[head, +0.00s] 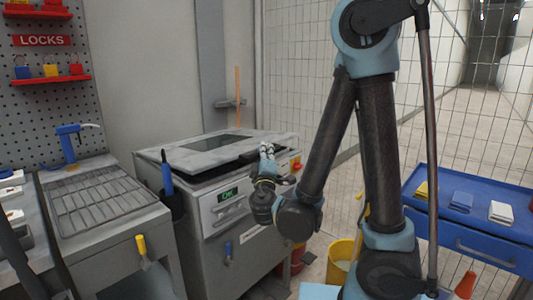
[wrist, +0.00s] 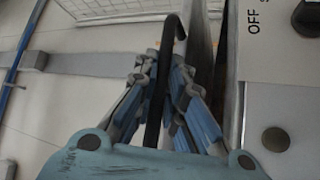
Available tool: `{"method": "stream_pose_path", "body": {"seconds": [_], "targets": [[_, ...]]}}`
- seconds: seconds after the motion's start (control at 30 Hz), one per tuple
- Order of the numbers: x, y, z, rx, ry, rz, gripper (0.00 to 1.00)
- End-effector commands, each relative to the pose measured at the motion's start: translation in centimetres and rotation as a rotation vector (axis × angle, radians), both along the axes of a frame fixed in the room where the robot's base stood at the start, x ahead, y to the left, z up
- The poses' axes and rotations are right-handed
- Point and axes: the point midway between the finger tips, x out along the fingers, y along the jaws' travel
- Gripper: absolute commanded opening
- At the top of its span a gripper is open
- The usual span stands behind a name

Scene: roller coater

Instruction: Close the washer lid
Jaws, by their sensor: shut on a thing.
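The washer (head: 230,243) is a grey box machine with a green "OK" display on its front. Its lid (head: 178,155), grey with a dark window, lies nearly flat over the top. A dark gap shows under its front edge, so it looks slightly raised. My gripper (head: 267,150) is at the front right of the lid. In the wrist view my gripper (wrist: 165,75) is closed around a dark bar (wrist: 154,122) with a hooked end, apparently a handle. How the bar joins the lid is hidden.
A sink bench (head: 95,205) with a rack and blue tap stands left. A blue cart (head: 480,215) with folded cloths is at the right. A yellow bucket (head: 341,262) stands on the floor between. A wire mesh fence rises behind.

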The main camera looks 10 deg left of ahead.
Motion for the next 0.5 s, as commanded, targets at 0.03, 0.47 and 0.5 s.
{"method": "stream_pose_path", "body": {"seconds": [0.03, 0.47, 0.5], "targets": [[-0.06, -0.1, 0.03, 0.0, -0.001, 0.0, 0.0], [-0.1, 0.07, 0.04, 0.0, 0.0, 0.001, 0.2], [-0.1, 0.08, 0.05, 0.001, 0.0, 0.001, 0.2]]}}
